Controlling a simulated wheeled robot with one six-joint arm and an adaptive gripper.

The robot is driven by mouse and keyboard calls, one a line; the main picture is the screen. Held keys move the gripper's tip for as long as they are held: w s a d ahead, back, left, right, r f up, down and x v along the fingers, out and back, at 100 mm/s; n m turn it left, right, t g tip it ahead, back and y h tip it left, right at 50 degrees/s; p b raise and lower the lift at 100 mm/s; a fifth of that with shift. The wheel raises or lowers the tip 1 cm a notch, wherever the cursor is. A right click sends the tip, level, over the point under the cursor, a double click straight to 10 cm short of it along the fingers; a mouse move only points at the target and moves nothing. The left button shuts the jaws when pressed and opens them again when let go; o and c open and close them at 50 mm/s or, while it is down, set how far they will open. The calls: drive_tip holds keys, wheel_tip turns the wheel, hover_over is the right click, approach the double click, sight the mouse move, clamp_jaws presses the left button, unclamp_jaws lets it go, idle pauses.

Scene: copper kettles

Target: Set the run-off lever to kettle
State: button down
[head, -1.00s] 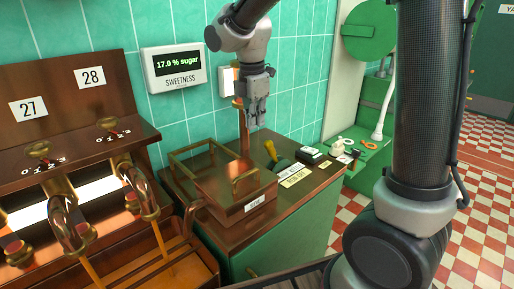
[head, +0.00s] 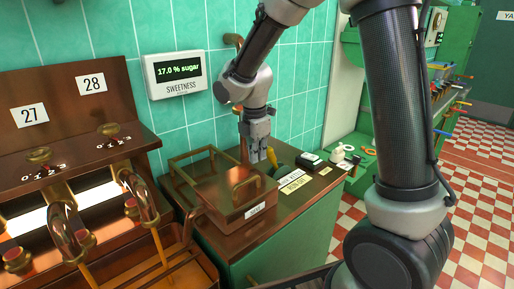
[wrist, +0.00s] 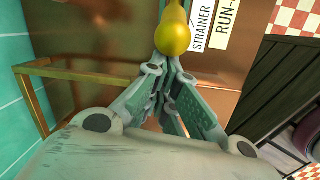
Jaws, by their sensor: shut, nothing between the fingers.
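The run-off lever has a yellow knob (head: 272,156) on a dark green base on the brown counter top. In the wrist view the knob (wrist: 173,30) is at the top centre, just beyond my fingertips. My gripper (head: 262,156) is shut and empty, pointing down beside the lever. In the wrist view its fingertips (wrist: 172,64) meet at the knob's near edge; I cannot tell whether they touch it. A yellowish RUN-OFF label (head: 293,184) lies in front of the lever. A white STRAINER label (wrist: 200,24) is right of the knob in the wrist view. No kettle label is readable.
A copper box with a railing (head: 228,195) stands left of the lever. A black-and-white device (head: 310,160) sits to its right. A sweetness display (head: 177,74) reading 17.0 % sugar hangs on the tiled wall. Copper taps (head: 70,232) are at the left.

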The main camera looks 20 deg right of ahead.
idle(0.4)
drive_tip(key=w+d+r+g+y, duration=0.1)
drive_tip(key=w+d+g+y, duration=0.1)
drive_tip(key=d+y, duration=0.2)
drive_tip(key=w+d+r+g+y, duration=0.1)
drive_tip(key=w+d+r+y, duration=0.1)
drive_tip(key=d, duration=0.6)
drive_tip(key=shift+w+g+y, duration=0.4)
drive_tip(key=shift+w+y, duration=0.35)
drive_tip(key=shift+y, duration=0.55)
drive_tip(key=shift+d, duration=0.1)
